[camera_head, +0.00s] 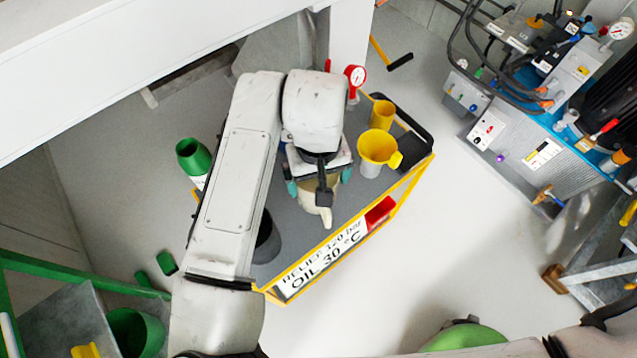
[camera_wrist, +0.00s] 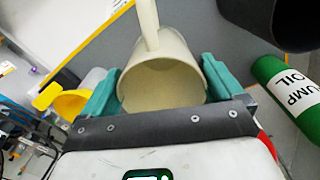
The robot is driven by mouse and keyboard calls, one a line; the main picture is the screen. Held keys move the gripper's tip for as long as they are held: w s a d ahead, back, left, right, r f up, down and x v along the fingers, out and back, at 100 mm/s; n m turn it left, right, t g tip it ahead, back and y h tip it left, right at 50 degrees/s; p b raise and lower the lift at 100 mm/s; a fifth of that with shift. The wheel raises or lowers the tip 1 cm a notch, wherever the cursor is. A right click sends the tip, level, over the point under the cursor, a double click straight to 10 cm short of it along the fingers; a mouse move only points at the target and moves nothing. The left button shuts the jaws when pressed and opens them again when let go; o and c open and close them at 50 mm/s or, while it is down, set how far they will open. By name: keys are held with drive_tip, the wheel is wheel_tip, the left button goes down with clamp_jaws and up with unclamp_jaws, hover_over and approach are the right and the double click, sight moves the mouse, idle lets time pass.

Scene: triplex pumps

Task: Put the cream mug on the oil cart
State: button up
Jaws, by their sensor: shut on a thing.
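The cream mug (camera_head: 309,193) is between the teal fingers of my gripper (camera_head: 318,180) in the head view, over the grey top of the oil cart (camera_head: 350,199). In the wrist view, my gripper (camera_wrist: 160,92) is shut on the sides of the mug (camera_wrist: 163,62). I look into its empty inside, and its handle points to the top of the picture. The oil cart's grey top and yellow edge (camera_wrist: 97,33) show behind it. I cannot tell whether the mug's base touches the cart top. My arm hides part of the cart.
A yellow funnel (camera_head: 378,147) and a yellow cup (camera_head: 382,113) stand on the cart's right part. A dark grey container (camera_head: 267,243) stands at its near left. A green oil bottle (camera_head: 193,157) is at its left edge. Pump machinery (camera_head: 530,120) stands at right.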

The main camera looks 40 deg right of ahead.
drive_tip(key=shift+f, duration=1.4)
drive_tip(key=shift+f, duration=0.1)
drive_tip(key=o, duration=1)
wheel_tip(320, 180, up, 12)
drive_tip(key=p, duration=0.2)
